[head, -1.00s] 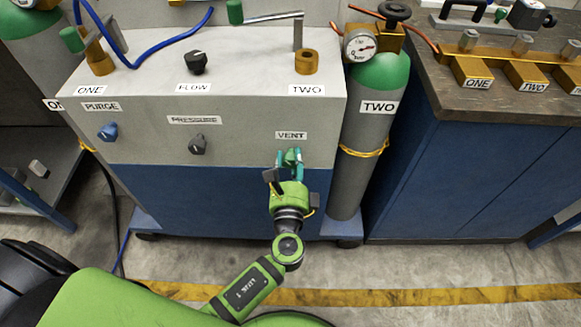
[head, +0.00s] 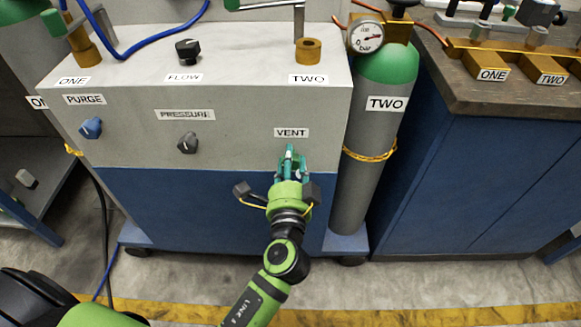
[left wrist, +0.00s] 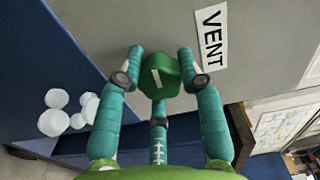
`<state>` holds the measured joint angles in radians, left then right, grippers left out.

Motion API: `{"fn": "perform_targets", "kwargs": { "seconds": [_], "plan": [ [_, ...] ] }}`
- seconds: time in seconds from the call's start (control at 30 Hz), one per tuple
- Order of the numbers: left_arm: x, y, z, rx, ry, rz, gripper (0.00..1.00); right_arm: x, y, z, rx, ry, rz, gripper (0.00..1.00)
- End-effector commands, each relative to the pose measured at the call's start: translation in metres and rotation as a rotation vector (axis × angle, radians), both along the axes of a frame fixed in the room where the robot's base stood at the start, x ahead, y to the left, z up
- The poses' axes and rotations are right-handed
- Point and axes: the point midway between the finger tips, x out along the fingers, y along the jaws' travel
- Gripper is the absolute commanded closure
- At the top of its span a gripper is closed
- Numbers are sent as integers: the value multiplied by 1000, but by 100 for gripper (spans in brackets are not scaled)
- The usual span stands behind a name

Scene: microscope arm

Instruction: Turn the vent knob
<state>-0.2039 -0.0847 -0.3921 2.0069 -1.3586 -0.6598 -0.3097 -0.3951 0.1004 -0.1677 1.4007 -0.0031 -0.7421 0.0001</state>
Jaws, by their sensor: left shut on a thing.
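The vent knob (left wrist: 160,76) is green with a pale pointer line and sits on the grey front panel of the cabinet. In the left wrist view it lies between the teal fingers of my left gripper (left wrist: 161,62), which is shut on it. The VENT label (left wrist: 212,37) stands beside it, turned on its side in that view. In the head view my left gripper (head: 290,160) reaches up to the panel just below the VENT label (head: 291,133), and its fingers mostly hide the knob. My right gripper is not in view.
The blue purge knob (head: 91,128) and grey pressure knob (head: 187,143) are left on the same panel. The black flow knob (head: 188,52) is on top. Gas cylinder TWO (head: 383,125) stands close right of my left gripper, before a blue bench (head: 470,180).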

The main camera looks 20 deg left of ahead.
Motion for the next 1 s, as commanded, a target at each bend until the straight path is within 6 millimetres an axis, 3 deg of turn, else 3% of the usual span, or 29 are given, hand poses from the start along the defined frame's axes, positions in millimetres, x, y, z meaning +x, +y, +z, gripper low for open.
{"fn": "perform_targets", "kwargs": {
  "seconds": [0.77,0.8,0.83,1.0],
  "plan": [
    [1,-1,2,-96,-31,-3,96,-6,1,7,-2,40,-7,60],
    [1,-1,2,-96,-31,-3,47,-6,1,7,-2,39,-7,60],
    [1,-1,2,-96,-31,-3,39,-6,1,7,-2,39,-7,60],
    [0,-1,1,-95,-30,-2,39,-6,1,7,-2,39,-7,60]
  ]
}}
